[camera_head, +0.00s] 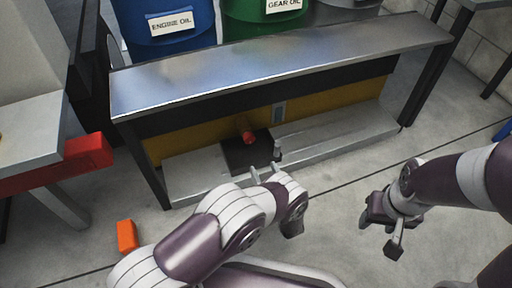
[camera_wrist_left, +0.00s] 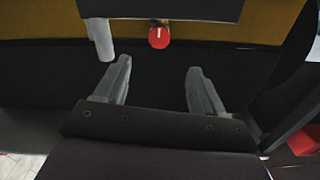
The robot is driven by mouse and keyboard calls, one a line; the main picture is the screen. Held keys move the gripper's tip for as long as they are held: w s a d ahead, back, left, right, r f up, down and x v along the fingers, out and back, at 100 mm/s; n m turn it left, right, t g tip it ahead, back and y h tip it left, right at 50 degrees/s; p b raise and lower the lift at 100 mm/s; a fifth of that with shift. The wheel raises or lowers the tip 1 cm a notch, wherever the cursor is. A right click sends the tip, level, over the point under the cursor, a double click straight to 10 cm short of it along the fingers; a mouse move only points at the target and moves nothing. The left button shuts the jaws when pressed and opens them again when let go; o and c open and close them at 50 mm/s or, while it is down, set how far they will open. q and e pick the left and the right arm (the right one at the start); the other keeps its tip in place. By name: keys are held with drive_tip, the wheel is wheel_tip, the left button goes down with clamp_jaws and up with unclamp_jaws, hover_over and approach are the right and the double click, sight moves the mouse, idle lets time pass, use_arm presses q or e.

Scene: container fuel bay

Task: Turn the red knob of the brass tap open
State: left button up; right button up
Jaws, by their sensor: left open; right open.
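The red knob (camera_head: 248,137) is at the front of the low yellow and black unit under the metal bench, above a dark plate. In the left wrist view the round knob (camera_wrist_left: 158,38) bears a pale mark, and a sliver of brass shows behind it; the rest of the tap is hidden or too small to tell. My left gripper (camera_head: 265,170) is open below and slightly right of the knob in the head view. In the left wrist view its empty fingers (camera_wrist_left: 158,66) are spread, with the knob beyond and between them, apart from both. My right gripper (camera_head: 380,228) is open and empty over the floor.
A grey cylindrical part (camera_wrist_left: 102,38) stands close beside the knob. The metal bench top (camera_head: 280,65) overhangs the knob, with blue (camera_head: 165,45) and green drums behind. An orange block (camera_head: 127,236) is on the floor at left. The floor at right is mostly clear.

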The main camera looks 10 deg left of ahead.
sight(250, 141)
use_arm(q)
drive_tip(key=b+x, duration=0.3)
drive_tip(key=x, duration=0.3)
drive_tip(key=b+x, duration=0.4)
drive_tip(key=x, duration=0.2)
drive_tip(key=shift+f, duration=0.2)
drive_tip(key=shift+w+a+r, duration=0.1)
drive_tip(key=shift+w+r, duration=0.05)
drive_tip(key=shift+r, duration=0.05)
drive_tip(key=shift+c, duration=0.4)
drive_tip(key=c, duration=1)
